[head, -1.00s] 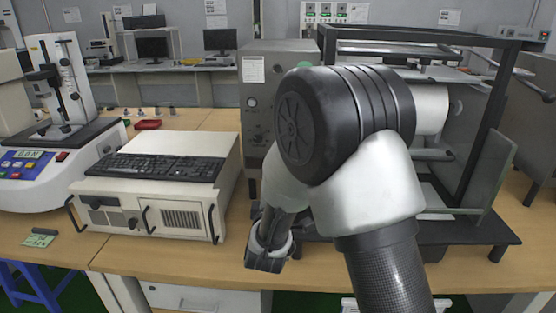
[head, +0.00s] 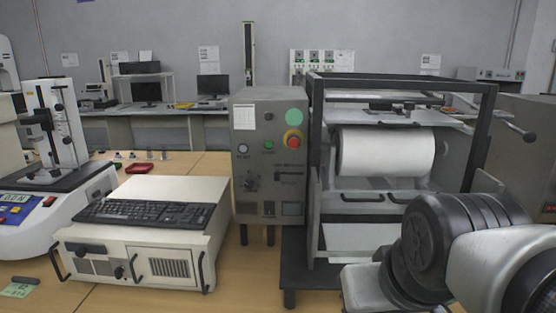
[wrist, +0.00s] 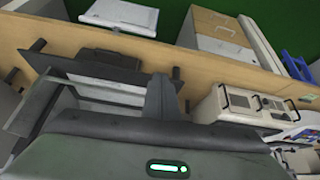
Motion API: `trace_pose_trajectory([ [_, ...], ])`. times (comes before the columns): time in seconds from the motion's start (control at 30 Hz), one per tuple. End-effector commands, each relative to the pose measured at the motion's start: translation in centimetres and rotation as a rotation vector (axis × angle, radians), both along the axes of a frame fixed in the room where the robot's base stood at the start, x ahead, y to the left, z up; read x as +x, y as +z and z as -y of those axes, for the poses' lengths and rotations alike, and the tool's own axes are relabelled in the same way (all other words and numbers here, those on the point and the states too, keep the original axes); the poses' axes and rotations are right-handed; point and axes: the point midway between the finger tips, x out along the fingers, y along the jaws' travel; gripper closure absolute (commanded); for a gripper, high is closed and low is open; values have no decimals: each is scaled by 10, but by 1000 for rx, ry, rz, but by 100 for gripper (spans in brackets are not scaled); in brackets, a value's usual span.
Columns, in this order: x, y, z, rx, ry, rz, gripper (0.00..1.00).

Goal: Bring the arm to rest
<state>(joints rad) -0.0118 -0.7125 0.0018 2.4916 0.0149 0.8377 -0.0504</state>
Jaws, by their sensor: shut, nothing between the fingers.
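My arm (head: 465,250) shows at the lower right of the head view, with its black joint and pale links in front of the test machine's lower right side. My gripper is not visible in that view. In the wrist view its dark housing with a lit green strip fills the bottom, and the shut fingers (wrist: 163,82) stand up from it as one dark prong. Nothing shows between them. The fingers appear over the bench, and their distance from it is unclear.
A black-framed machine with a white roll (head: 385,152) stands beside a grey control box (head: 270,165) with a red button. A white case (head: 150,235) carries a black keyboard (head: 145,212). A tester (head: 55,200) stands at left.

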Motion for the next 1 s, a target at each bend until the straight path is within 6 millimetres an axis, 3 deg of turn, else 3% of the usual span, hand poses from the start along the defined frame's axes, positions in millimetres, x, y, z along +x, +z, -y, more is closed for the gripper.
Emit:
trace_pose_trajectory([
  [0.03, -17, 0, 7, 9, -53, -23, 100],
  [0.07, -21, 8, 9, 12, -69, -35, 100],
  [0.1, -19, 23, 7, 11, -61, -35, 100],
  [0.37, -18, 83, 7, 11, -56, -34, 100],
  [0.6, -17, 162, 6, 11, -54, -34, 100],
  [0.7, -17, 185, 6, 11, -54, -34, 100],
  [0.83, -17, 199, 6, 11, -54, -34, 100],
  [1.0, -17, 199, 6, 11, -54, -34, 100],
])
